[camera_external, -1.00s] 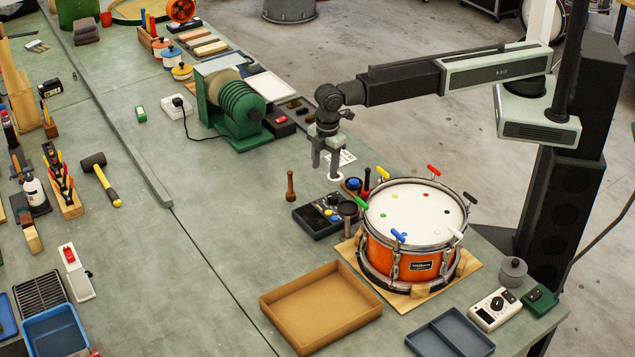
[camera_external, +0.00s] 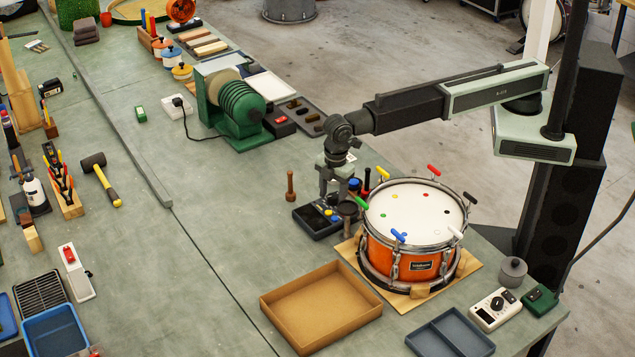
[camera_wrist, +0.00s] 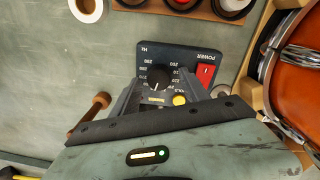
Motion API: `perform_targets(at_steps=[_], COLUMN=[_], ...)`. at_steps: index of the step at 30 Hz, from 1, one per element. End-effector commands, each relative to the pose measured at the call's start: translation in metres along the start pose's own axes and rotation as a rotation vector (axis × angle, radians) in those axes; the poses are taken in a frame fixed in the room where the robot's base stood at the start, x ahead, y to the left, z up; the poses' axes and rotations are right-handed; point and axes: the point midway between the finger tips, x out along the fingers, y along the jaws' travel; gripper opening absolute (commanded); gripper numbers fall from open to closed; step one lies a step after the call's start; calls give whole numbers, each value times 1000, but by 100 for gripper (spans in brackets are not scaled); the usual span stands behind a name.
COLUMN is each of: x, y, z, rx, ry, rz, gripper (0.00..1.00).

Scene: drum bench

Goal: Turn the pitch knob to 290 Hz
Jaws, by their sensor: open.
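The pitch box is a dark box (camera_wrist: 215,58) with "Hz" and "POWER" printed on it, upside down in the wrist view. It also shows in the external view (camera_external: 305,222), partly behind my gripper. The pitch knob (camera_wrist: 159,77) is dark with a pale pointer mark and has a ring of numbers around it. I cannot read its setting for certain. My gripper (camera_external: 337,193) is open and points down over the box. In the wrist view its fingers (camera_wrist: 160,88) stand either side of the knob, apparently not closed on it.
A red power switch (camera_wrist: 205,75) and a yellow button (camera_wrist: 180,100) sit near the knob. The orange drum (camera_external: 412,240) with coloured tuning keys stands close at right. A wooden peg (camera_external: 290,186) stands left of the box. An empty cardboard tray (camera_external: 275,325) lies in front.

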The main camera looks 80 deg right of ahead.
Motion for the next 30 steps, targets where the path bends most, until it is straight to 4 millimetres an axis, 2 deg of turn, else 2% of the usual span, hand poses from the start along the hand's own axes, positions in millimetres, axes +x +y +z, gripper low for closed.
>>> perform_targets(at_steps=[5, 11, 20, 30], x=[-1, -2, -1, -1], y=[0, 0, 1, 2], z=[0, 0, 0, -1], rx=[0, 0, 24, 225], ry=[0, 0, -1, -12], rz=[0, 0, 1, 1], gripper=[53, 0, 0, 0])
